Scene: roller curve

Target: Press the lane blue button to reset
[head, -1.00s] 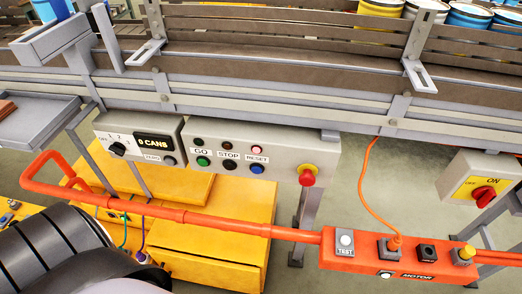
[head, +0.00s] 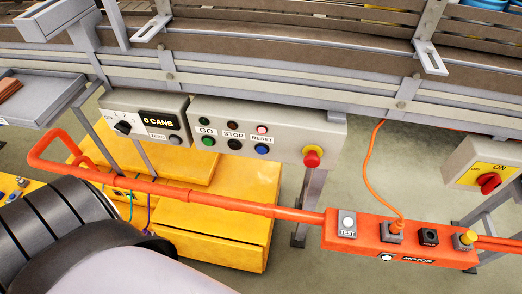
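The blue button (head: 262,149) sits under the RESET label on the grey control box (head: 290,133), below the conveyor. Beside it on the same box are a black STOP button (head: 234,144) and a green GO button (head: 208,141). A small reddish lamp (head: 262,129) is above the RESET label. A red mushroom button (head: 312,157) is at the box's right end. A dark and pale part of my own arm fills the lower left, apart from the buttons. Neither gripper's fingers show.
An orange rail (head: 180,195) with a MOTOR box (head: 400,243) runs in front of the panels. A counter box (head: 150,118) reading 0 CANS is at left, a red switch (head: 489,183) at right. The conveyor (head: 300,90) crosses above; a yellow cabinet (head: 225,230) stands below.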

